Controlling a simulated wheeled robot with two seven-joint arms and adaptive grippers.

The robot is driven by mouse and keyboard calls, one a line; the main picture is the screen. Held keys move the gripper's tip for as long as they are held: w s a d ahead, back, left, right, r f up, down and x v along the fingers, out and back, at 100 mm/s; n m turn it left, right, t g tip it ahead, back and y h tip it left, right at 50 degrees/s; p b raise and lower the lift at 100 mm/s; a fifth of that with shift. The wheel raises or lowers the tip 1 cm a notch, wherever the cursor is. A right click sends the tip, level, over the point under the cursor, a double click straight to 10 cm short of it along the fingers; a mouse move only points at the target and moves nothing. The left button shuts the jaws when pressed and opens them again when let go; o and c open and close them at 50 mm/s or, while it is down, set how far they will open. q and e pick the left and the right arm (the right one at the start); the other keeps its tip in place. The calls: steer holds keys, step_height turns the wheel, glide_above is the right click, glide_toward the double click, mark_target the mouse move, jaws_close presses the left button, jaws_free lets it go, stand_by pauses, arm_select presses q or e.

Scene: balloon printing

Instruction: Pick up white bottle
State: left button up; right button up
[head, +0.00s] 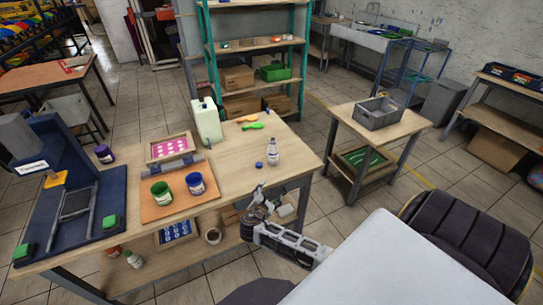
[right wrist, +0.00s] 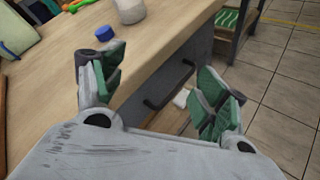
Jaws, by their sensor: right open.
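A small whitish bottle (head: 272,152) stands upright near the table's right edge. Its lower part shows at the top of the right wrist view (right wrist: 129,10). A larger white jug (head: 207,121) stands farther back on the table. My right gripper (head: 271,203) is open and empty at the table's front right edge, nearer to me than the small bottle and apart from it. In the right wrist view its green-padded fingers (right wrist: 162,92) are spread, with the table edge and drawers between them. My left gripper is not in view.
A blue cap (head: 259,164) lies left of the small bottle. A grey bin (head: 379,113) stands on a side table.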

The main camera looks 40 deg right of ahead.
steer(key=w+d+r+n+t, duration=0.1)
steer(key=w+n, duration=0.1)
steer(key=w+d+r+n+t+h, duration=0.1)
steer(key=w+r+n, duration=0.1)
steer(key=w+d+r+n+t+h, duration=0.1)
steer(key=w+r+n, duration=0.1)
steer(key=n, duration=0.1)
steer(key=shift+w+d+t, duration=0.3)
steer(key=shift+w+d, duration=0.05)
steer(key=shift+w, duration=0.05)
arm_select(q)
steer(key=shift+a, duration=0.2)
